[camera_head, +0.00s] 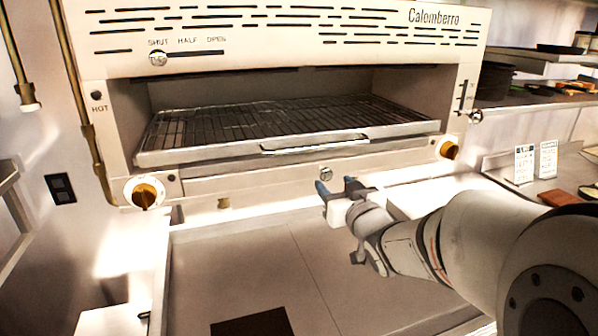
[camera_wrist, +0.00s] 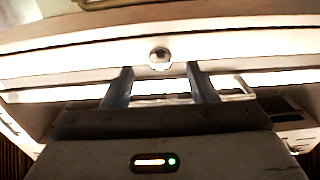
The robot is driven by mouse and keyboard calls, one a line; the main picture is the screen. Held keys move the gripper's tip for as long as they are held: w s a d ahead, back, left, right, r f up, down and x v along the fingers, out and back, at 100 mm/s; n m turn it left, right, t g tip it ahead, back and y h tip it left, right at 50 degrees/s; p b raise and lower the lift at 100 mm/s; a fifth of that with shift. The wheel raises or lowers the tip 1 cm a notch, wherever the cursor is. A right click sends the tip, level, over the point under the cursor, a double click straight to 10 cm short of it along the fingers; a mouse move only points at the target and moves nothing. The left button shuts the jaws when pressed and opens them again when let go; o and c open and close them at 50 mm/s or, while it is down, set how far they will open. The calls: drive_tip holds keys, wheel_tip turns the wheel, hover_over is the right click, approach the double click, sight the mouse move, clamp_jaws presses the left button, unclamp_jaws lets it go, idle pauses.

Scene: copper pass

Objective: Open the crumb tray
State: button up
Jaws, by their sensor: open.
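The crumb tray (camera_head: 262,183) is a low, wide metal front under the grill opening. It looks pushed in flush. Its small round knob (camera_head: 326,173) sits near the middle of this front and also shows in the wrist view (camera_wrist: 160,57). My gripper (camera_head: 337,186) is open and empty, just in front of and slightly below the knob in the head view. In the wrist view, the two fingers (camera_wrist: 159,74) point toward the front, with the knob beyond the gap between their tips. No contact with the knob is visible.
The wire grill rack (camera_head: 240,128) with its front handle (camera_head: 315,144) lies above the tray. Orange-and-white dials (camera_head: 145,194) and (camera_head: 448,149) stick out at both sides. The counter (camera_head: 240,262) below is mostly clear, with a dark square (camera_head: 252,323) near the front. Small cards (camera_head: 524,163) stand at right.

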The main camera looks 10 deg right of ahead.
sight(327, 176)
drive_tip(key=shift+w+a+p, duration=0.2)
drive_tip(key=shift+w, duration=0.7)
drive_tip(key=shift+w+a+p, duration=0.15)
drive_tip(key=shift+w+p, duration=0.05)
drive_tip(key=shift+w, duration=0.7)
drive_tip(key=shift+c, duration=0.2)
clamp_jaws()
